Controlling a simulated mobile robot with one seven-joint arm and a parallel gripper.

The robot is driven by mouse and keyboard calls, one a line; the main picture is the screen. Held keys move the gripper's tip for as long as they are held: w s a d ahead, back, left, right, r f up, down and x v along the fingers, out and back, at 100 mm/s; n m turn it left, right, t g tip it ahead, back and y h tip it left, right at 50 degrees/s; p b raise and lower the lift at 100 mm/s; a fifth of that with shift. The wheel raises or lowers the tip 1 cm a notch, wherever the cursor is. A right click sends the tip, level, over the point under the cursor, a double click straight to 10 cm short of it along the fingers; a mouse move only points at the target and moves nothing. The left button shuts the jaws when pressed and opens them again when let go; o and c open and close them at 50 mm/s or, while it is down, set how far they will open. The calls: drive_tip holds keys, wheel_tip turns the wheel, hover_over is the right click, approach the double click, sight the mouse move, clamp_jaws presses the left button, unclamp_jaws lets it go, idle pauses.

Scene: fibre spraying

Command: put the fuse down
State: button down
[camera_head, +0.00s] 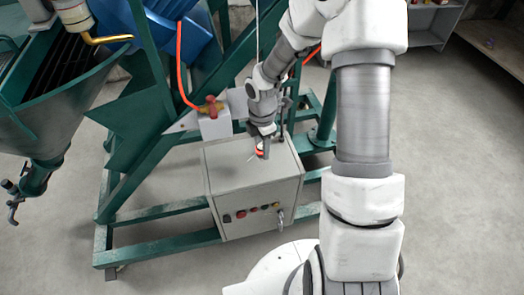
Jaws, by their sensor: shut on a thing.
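My gripper (262,146) points down over the top of a grey control box (232,170). It is shut on a small fuse (261,153), of which a whitish and orange-red bit shows between the fingertips. The fuse is at or just above the box's top; I cannot tell whether it touches. Most of it is hidden by the fingers.
The box front has a row of several buttons (252,210) and a handle. A green hopper (45,95) stands at left. Bare floor (455,170) lies at right.

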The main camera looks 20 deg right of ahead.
drive_tip(key=s+d+r+p, duration=0.45)
drive_tip(key=d+r, duration=0.25)
drive_tip(key=d, duration=0.4)
drive_tip(key=w+a+r+m+p, duration=0.3)
drive_tip(key=a+r+m+p, duration=0.7)
drive_tip(key=m, duration=1.1)
drive_tip(key=shift+a+r+p, duration=0.3)
drive_tip(key=shift+a+r, duration=0.25)
drive_tip(key=shift+r, duration=1.55)
